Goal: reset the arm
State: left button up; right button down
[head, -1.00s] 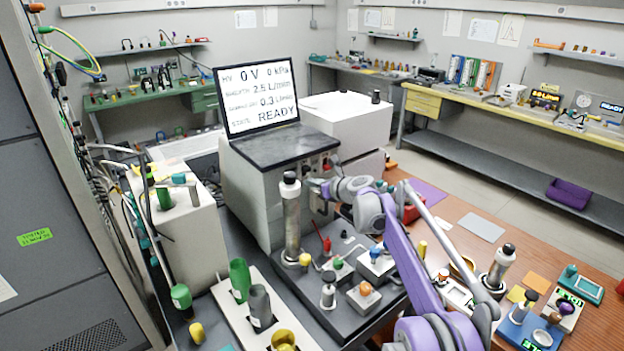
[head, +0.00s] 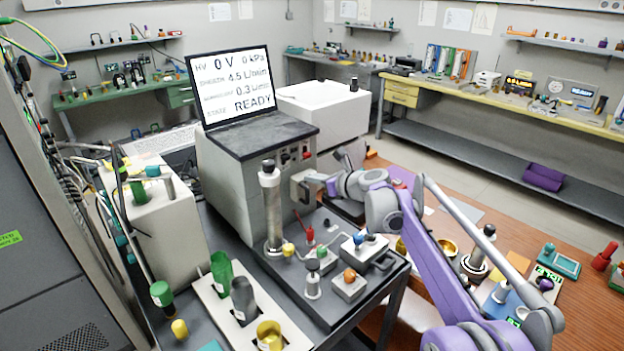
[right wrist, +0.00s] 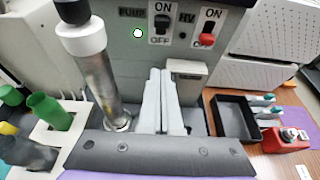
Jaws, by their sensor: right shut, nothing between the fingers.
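My right gripper (head: 303,186) is in front of the grey-white classifier cabinet (head: 228,185), at the end of my purple and grey arm. In the right wrist view its two pale fingers (right wrist: 161,100) lie together, shut and empty, below the cabinet's switch panel. That panel has a black PUMP switch (right wrist: 161,24) with a lit lamp (right wrist: 138,33) beside it, and a red-tipped HV switch (right wrist: 207,38). A tall metal column (head: 271,210) stands left of the gripper. My left gripper is not in either view.
A screen (head: 232,88) reading READY stands on the cabinet. Bottles, knobs and small blocks crowd the dark bench plate (head: 335,310) below the gripper. A black tray (right wrist: 236,118) and red device (right wrist: 285,139) lie to the right. Little free room shows around the gripper.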

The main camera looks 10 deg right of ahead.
jog(key=s+a+f+n+g+h+p, duration=0.1)
jog(key=s+a+f+n+g, duration=0.1)
jog(key=s+n, duration=0.8)
jog(key=s+a+f+n+g+h, duration=0.1)
jog(key=s+a+f+n+g, duration=0.15)
jog(key=s+n, duration=0.75)
jog(key=s+d+f+n+h, duration=0.1)
jog(key=s+d+f+n, duration=0.1)
jog(key=s, duration=0.7)
jog(key=s+d+f+n+g+h, duration=0.1)
jog(key=s+d+f+n+h, duration=0.1)
jog(key=s+f+n, duration=0.2)
jog(key=s+d+f+n+g+h, duration=0.1)
jog(key=s+f+n, duration=0.3)
jog(key=s, duration=1)
notch_tip(320, 180, down, 4)
jog(key=shift+s+d+r+h+p, duration=0.3)
jog(key=shift+d+h+p, duration=0.2)
jog(key=shift+d, duration=0.1)
